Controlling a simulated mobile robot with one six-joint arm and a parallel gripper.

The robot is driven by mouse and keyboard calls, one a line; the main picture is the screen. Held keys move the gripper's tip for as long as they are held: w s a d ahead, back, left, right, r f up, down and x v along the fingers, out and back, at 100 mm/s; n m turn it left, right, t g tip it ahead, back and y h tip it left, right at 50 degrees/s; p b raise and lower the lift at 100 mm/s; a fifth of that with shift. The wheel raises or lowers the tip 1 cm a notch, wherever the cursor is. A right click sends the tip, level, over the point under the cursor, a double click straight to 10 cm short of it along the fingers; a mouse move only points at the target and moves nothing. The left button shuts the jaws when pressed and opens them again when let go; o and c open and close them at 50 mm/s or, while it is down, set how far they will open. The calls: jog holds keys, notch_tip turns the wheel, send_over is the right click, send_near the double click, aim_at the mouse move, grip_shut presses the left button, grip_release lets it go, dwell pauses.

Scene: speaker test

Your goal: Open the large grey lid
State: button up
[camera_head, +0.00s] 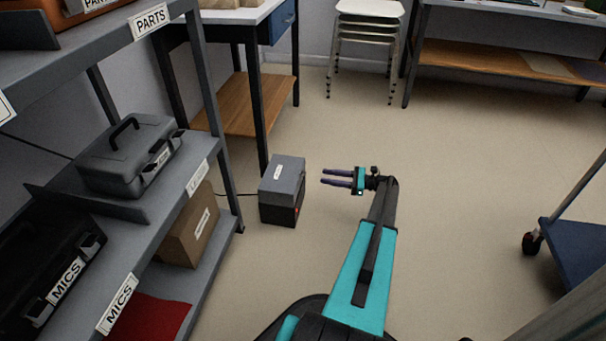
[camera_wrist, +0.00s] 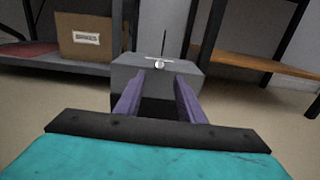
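A box with a large grey lid (camera_head: 283,175) stands on the floor by the shelf. In the wrist view the grey lid (camera_wrist: 190,69) is straight ahead, beyond the fingertips (camera_wrist: 161,77). The fingers hide parts of the box's near side there. I cannot tell the exact gap to the lid.
A metal shelf (camera_head: 180,190) with a grey case (camera_head: 128,155) and a cardboard box (camera_head: 190,228) stands left. A table leg (camera_head: 256,110) is just behind the grey-lidded box. A blue cart (camera_head: 580,240) is at far right. Floor right of my arm is clear.

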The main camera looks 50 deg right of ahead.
aim_at(304, 173)
jog(key=b+x, duration=0.4)
jog(key=x, duration=0.6)
jog(key=shift+w+a+f, duration=0.1)
jog(key=shift+a, duration=0.05)
jog(key=shift+w+a, duration=0.25)
jog(key=shift+w, duration=0.25)
jog(key=shift+c, duration=0.2)
grip_shut()
